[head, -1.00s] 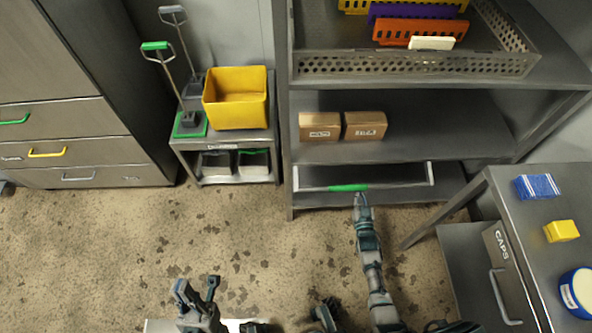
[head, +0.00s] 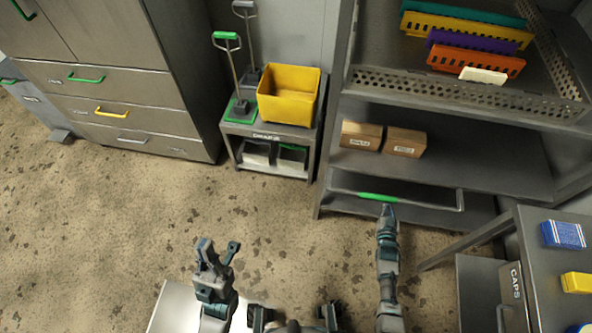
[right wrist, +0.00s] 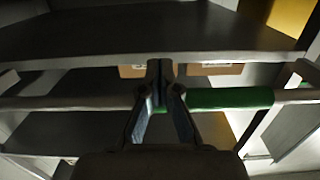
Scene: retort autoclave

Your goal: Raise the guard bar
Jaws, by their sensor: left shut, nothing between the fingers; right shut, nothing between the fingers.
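The guard bar (head: 430,205) is a thin grey bar with a green grip (head: 378,197). It runs across the front of the rack low down, just above the bottom shelf. My right gripper (head: 389,208) is shut and empty at the right end of the green grip in the head view. In the right wrist view, the shut fingers (right wrist: 160,70) overlap the bar (right wrist: 70,103), with the green grip (right wrist: 232,98) just right of them. I cannot tell whether they touch it. My left gripper (head: 217,250) is shut and empty, low over the floor, well away from the bar.
Two cardboard boxes (head: 405,142) sit on the shelf above the bar. A perforated tray (head: 440,88) is higher up. A small stand with a yellow bin (head: 289,95) is left of the rack. A steel table (head: 545,280) is at right. Floor is open at left.

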